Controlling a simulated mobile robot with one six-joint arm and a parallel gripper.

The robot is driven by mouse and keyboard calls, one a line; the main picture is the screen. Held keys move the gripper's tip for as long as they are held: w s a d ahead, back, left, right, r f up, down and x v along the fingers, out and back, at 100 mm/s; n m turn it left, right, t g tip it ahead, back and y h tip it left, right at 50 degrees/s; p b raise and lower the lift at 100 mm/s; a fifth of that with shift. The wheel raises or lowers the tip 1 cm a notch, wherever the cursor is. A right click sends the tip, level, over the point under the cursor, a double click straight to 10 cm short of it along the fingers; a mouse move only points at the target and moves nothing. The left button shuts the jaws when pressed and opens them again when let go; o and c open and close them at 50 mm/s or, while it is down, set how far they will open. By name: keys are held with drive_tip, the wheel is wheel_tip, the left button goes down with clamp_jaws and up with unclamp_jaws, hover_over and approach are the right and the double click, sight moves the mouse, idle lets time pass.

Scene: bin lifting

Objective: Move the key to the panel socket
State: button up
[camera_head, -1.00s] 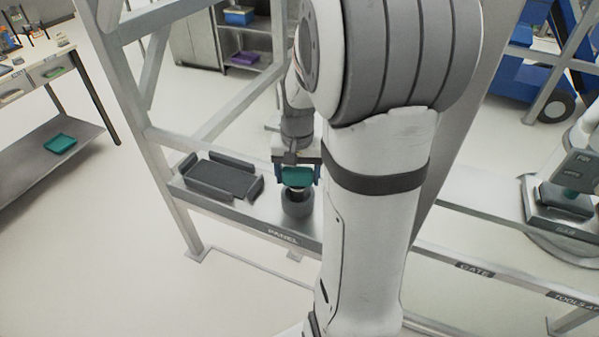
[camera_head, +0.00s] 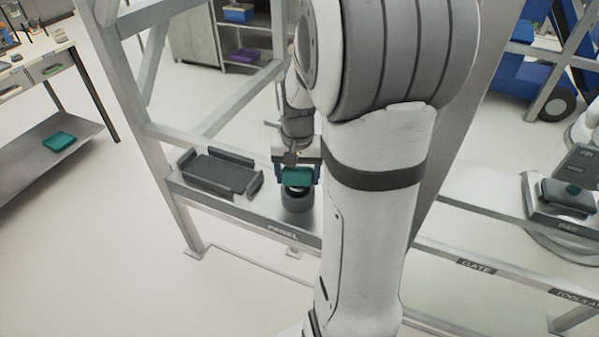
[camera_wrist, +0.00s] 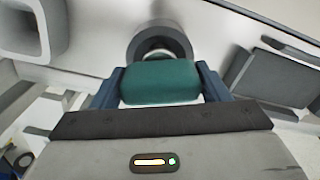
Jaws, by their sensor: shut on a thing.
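The key shows a teal block-shaped head (camera_head: 297,177), also seen in the wrist view (camera_wrist: 160,82). My gripper (camera_head: 297,175) is shut on it, with a blue finger on each side in the wrist view (camera_wrist: 160,88). The panel socket is a dark grey round cylinder (camera_head: 297,202) on the shelf marked PANEL. In the wrist view the socket's ring (camera_wrist: 158,42) lies right behind the teal head. The key's lower end is at the socket's opening. How deep it sits in the opening is hidden.
A dark tray (camera_head: 220,174) lies on the panel shelf left of the socket. Metal frame posts (camera_head: 160,170) stand at the left. A second station marked GATE (camera_head: 475,267) is at the right. A workbench (camera_head: 50,80) stands far left. Floor at lower left is clear.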

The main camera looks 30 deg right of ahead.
drive_tip(key=o, duration=1.2)
drive_tip(key=shift+o, duration=0.6)
drive_tip(key=shift+r, duration=0.15)
drive_tip(key=shift+r+p, duration=3.4)
drive_tip(key=shift+r, duration=1.05)
